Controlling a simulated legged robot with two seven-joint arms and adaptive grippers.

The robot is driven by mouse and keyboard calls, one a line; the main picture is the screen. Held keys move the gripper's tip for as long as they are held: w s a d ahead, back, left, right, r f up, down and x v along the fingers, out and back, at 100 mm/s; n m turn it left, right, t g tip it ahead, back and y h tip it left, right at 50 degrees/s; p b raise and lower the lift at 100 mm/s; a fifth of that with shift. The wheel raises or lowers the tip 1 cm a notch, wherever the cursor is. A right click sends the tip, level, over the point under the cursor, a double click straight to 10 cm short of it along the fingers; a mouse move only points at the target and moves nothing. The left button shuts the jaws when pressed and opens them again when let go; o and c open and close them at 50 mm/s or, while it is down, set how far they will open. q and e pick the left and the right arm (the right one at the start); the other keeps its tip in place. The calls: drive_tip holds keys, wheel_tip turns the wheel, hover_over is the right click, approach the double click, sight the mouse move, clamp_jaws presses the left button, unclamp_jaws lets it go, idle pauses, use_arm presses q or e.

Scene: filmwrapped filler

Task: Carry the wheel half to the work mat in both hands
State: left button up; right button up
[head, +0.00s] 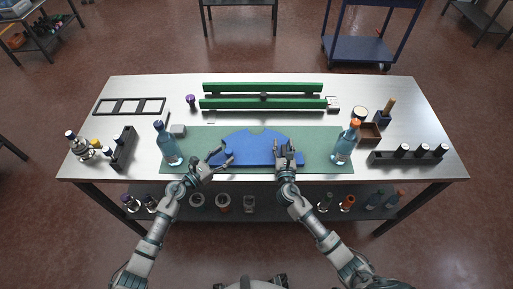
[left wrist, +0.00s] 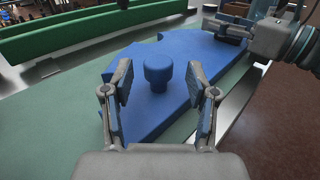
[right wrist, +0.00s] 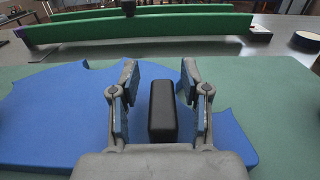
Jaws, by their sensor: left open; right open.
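The blue wheel half (head: 253,147) lies flat on the green work mat (head: 318,143), near the table's front edge. It carries a round blue knob (left wrist: 158,73) on its left part and a black block-shaped grip (right wrist: 163,110) on its right part. My left gripper (head: 221,157) is open, its fingertips on either side of the knob without visible contact. My right gripper (head: 285,148) is open, with its fingers on either side of the black grip; a gap shows at the left, and contact at the right is unclear.
Blue bottles stand left (head: 168,146) and right (head: 346,143) of the wheel half on the mat. Two green rails (head: 262,88) lie behind it. A dark rack (head: 124,147) stands at left, and a dark tray of jars (head: 407,157) at right.

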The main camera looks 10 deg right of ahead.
use_arm(q)
drive_tip(key=v, duration=0.9)
use_arm(e)
drive_tip(key=shift+s+a, duration=0.1)
drive_tip(key=shift+s, duration=0.05)
drive_tip(key=s, duration=0.4)
drive_tip(key=s+a, duration=0.1)
drive_tip(key=s, duration=0.6)
drive_tip(key=shift+s+a, duration=0.35)
use_arm(q)
drive_tip(key=shift+s, duration=0.1)
